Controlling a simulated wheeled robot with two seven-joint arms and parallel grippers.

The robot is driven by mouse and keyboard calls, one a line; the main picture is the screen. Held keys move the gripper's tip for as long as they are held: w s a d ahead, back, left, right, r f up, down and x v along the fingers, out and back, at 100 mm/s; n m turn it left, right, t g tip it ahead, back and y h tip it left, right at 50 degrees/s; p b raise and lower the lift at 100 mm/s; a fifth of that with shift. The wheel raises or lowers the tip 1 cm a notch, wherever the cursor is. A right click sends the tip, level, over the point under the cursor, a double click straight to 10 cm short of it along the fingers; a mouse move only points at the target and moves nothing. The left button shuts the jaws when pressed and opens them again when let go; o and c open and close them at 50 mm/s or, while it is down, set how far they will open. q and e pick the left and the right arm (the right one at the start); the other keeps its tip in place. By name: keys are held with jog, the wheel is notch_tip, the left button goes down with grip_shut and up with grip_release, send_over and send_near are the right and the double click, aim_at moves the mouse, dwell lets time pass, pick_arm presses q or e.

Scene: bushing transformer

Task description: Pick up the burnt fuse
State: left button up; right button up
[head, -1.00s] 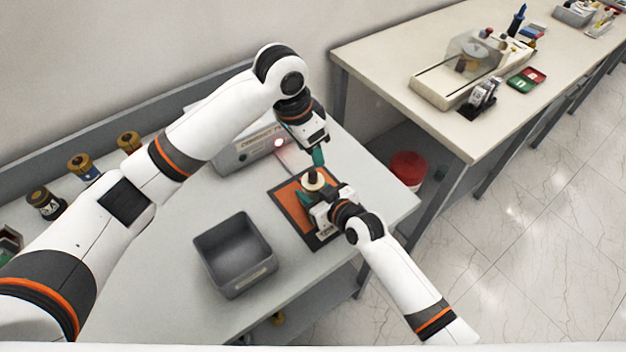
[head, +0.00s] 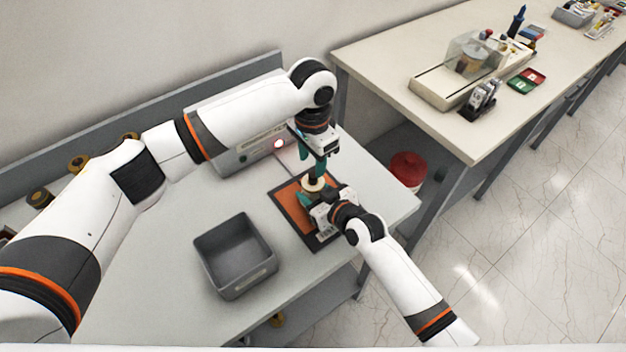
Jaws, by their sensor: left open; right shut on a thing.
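A cream round piece (head: 313,185) stands upright on the orange mat with a black border (head: 285,190). A dark part rises from its top, mostly hidden now by my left gripper; I cannot tell clearly whether it is the burnt fuse. My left gripper (head: 312,168) points down with its green fingers open, right over the cream piece and around or beside the dark part. My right gripper (head: 308,199) lies low over the mat, its green fingers shut on the cream piece's body, which is largely hidden.
An open grey bin (head: 235,285) stands on the table left of the mat. A grey box with a red light (head: 238,160) is behind. Several brown-capped jars (head: 78,164) line the back left.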

aim_at(313, 174)
pick_arm(q)
jog(key=shift+d+f, duration=0.1)
jog(key=shift+f, duration=1.9)
grip_shut()
jog(key=shift+r, duration=0.15)
notch_tip(313, 174, up, 10)
pick_arm(e)
jog(key=o, duration=1.2)
